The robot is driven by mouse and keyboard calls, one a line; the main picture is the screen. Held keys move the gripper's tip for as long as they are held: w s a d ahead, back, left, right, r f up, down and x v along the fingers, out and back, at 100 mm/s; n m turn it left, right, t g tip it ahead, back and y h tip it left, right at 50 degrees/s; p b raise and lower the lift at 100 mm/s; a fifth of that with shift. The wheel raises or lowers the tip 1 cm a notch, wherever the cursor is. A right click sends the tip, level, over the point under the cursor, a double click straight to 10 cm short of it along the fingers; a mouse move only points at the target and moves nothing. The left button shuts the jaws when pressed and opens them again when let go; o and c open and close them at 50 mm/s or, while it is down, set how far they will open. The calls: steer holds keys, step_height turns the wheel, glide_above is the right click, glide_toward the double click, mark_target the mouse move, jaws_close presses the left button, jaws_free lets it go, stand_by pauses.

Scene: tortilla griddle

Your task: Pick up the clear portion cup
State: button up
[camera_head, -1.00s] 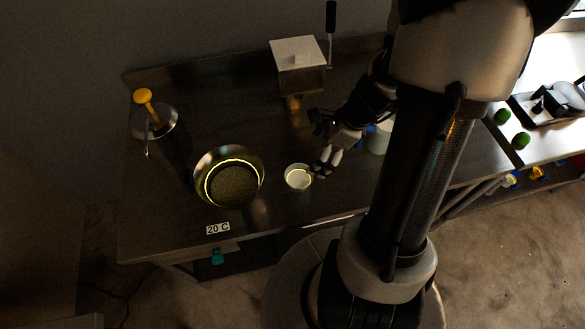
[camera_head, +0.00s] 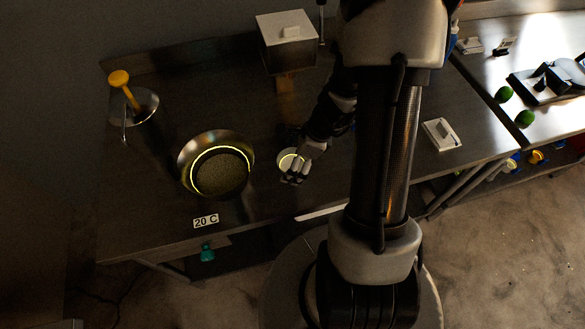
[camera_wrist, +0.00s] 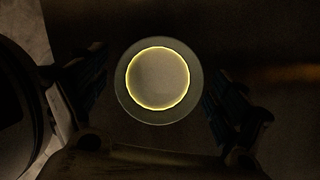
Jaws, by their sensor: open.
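The clear portion cup (camera_head: 287,159) stands on the dark metal counter, to the right of the round pan; its bright rim catches the light. In the wrist view the cup (camera_wrist: 158,82) is seen from above as a round shape with a glowing ring, centred between the fingers. My gripper (camera_head: 296,178) is at the cup and hides part of it in the head view. In the wrist view my gripper (camera_wrist: 155,100) is open, with one finger on each side of the cup and dark gaps between. I cannot tell how far down the fingers reach.
A round metal pan (camera_head: 186,163) with dark grainy contents is left of the cup. A pump container (camera_head: 145,104) with a yellow top stands at the far left, and a metal box (camera_head: 288,52) at the back. A "20 C" label (camera_head: 206,221) lies by the front edge.

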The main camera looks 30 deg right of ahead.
steer(key=shift+f, duration=0.1)
steer(key=shift+c, duration=0.6)
steer(key=c, duration=1.1)
